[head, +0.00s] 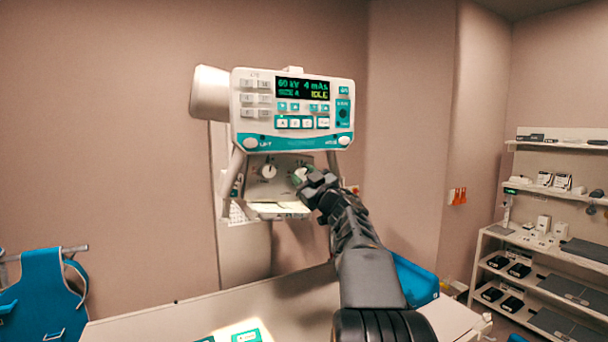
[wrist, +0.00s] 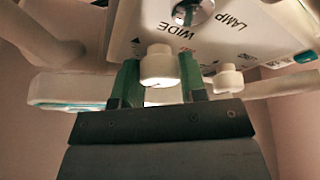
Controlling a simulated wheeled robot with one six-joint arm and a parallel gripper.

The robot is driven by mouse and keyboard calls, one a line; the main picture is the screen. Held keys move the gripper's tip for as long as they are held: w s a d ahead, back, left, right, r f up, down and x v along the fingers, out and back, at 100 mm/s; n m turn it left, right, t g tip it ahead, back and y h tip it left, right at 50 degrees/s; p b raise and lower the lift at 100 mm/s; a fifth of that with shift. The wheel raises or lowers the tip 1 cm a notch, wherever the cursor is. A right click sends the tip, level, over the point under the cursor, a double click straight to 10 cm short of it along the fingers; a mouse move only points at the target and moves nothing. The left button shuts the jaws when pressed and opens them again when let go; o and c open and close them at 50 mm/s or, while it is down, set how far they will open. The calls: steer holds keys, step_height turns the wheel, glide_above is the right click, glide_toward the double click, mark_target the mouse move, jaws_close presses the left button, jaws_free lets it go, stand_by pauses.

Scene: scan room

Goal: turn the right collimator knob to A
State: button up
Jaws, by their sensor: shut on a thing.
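The right collimator knob (head: 299,174) is a white knob on the sloped collimator face (head: 283,160) below the control panel. In the wrist view the knob (wrist: 159,64) sits between my gripper's two green-lined fingers. My gripper (head: 306,182) reaches up from the lower right and is shut on this knob; the wrist view shows its fingers (wrist: 160,82) one on each side. The knob's pointer and the letter A cannot be made out. The left knob (head: 268,171) is free, and it shows at the right in the wrist view (wrist: 228,79).
The control panel (head: 262,116) with a lit display hangs just above. A silver button (wrist: 190,11) is near the knob in the wrist view. A pale table (head: 190,318) lies below. A blue apron (head: 42,295) hangs left; shelves (head: 560,262) stand right.

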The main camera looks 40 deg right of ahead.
steer(key=n+y+p, duration=0.1)
steer(key=n, duration=0.2)
steer(key=n+g+y, duration=0.1)
steer(key=n, duration=0.2)
steer(key=shift+d+r+y+p, duration=0.1)
steer(key=shift+r+y+p, duration=0.05)
steer(key=shift+y+p, duration=0.2)
steer(key=shift+n+g+y+p, duration=0.35)
steer(key=shift+n+g+p, duration=0.1)
steer(key=shift+n, duration=0.75)
steer(key=shift+n+g+y+p, duration=0.3)
steer(key=shift+n+g, duration=0.15)
steer(key=shift+n, duration=1.05)
steer(key=o, duration=0.9)
steer(key=b+v, duration=0.4)
steer(key=v, duration=1)
steer(key=shift+w+b, duration=0.1)
steer(key=shift+b, duration=0.2)
